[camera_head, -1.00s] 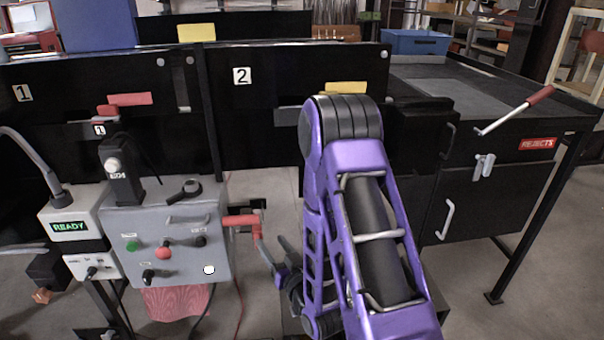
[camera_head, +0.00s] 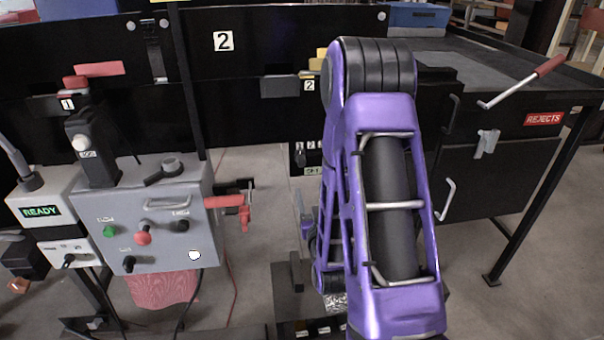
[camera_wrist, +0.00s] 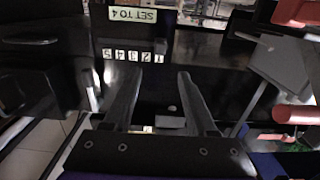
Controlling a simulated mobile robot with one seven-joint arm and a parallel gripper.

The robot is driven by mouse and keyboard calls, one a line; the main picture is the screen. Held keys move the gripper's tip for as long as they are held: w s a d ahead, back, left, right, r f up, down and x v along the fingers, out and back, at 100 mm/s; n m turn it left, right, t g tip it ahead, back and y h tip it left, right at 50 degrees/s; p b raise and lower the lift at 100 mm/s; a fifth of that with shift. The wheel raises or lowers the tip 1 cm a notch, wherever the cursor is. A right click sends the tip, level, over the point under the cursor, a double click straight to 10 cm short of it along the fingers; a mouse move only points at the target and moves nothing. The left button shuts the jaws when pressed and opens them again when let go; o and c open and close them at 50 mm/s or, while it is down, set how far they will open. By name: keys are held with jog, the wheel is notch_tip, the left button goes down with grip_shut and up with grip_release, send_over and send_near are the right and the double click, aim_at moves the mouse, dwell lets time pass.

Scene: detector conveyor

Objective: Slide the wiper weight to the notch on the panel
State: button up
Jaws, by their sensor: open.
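A dark panel (camera_head: 308,148) with a row of white number tags hangs below the number 2 board in the head view, partly behind my arm. In the wrist view the number row (camera_wrist: 133,55) and a "SET TO 4" label (camera_wrist: 135,14) appear upside down. A small dark block (camera_wrist: 160,46), apparently the wiper weight, stands at the right end of the row. It seems to show at the left end in the head view (camera_head: 299,156). The notch cannot be made out. My gripper (camera_wrist: 167,74) is open and empty, its fingers apart and pointing toward the panel.
A grey control box (camera_head: 160,215) with a red crank (camera_head: 228,201) stands left of my arm. The rejects cabinet (camera_head: 500,165) with a red-gripped lever (camera_head: 520,83) is on the right. In the wrist view, red-handled hardware (camera_wrist: 295,115) lies close right of the fingers.

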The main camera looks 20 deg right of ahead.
aim_at(302, 163)
jog(key=w+d+b, duration=0.1)
jog(key=w, duration=0.3)
jog(key=w+b, duration=0.2)
jog(key=w, duration=0.3)
jog(key=w+d+b, duration=0.1)
jog(key=w, duration=0.3)
jog(key=shift+w+d+b, duration=0.25)
jog(key=shift+d+b, duration=0.1)
grip_shut()
dwell(1.0)
